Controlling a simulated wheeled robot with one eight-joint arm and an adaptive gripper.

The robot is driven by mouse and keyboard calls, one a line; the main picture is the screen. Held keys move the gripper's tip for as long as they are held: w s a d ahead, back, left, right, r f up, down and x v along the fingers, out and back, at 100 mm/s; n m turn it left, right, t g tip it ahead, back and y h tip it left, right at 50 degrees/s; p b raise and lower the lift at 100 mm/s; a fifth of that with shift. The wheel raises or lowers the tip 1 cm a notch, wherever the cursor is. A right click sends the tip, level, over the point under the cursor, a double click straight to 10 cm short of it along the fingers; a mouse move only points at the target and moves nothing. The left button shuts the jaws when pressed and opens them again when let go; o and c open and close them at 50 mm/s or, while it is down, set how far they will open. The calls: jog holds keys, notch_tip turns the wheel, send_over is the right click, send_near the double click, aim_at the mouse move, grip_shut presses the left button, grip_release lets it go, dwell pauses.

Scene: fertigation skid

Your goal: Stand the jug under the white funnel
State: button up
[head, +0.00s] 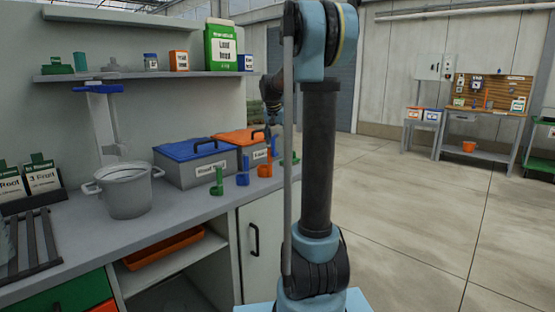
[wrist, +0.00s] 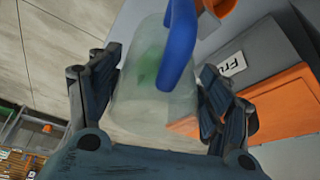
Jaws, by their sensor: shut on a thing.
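The jug (wrist: 140,105) is a pale, see-through vessel with a thick blue handle (wrist: 180,45). In the wrist view it sits between the two dark fingers of my gripper (wrist: 160,70), which are shut on its sides. A green patch shows on or through its wall. I cannot make out a white funnel for certain; a pale upright stand with a blue top (head: 104,88) is at the left of the bench.
A grey pot (head: 128,198) stands before the pale stand. Grey boxes with a blue lid (head: 192,148) and an orange lid (head: 240,137) are at the bench's right. Small green (head: 217,184), blue (head: 243,176) and orange (head: 265,170) pieces stand in front. Open floor is right.

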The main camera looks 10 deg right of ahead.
aim_at(279, 155)
jog(key=shift+f, duration=3.9)
jog(key=o, duration=1.1)
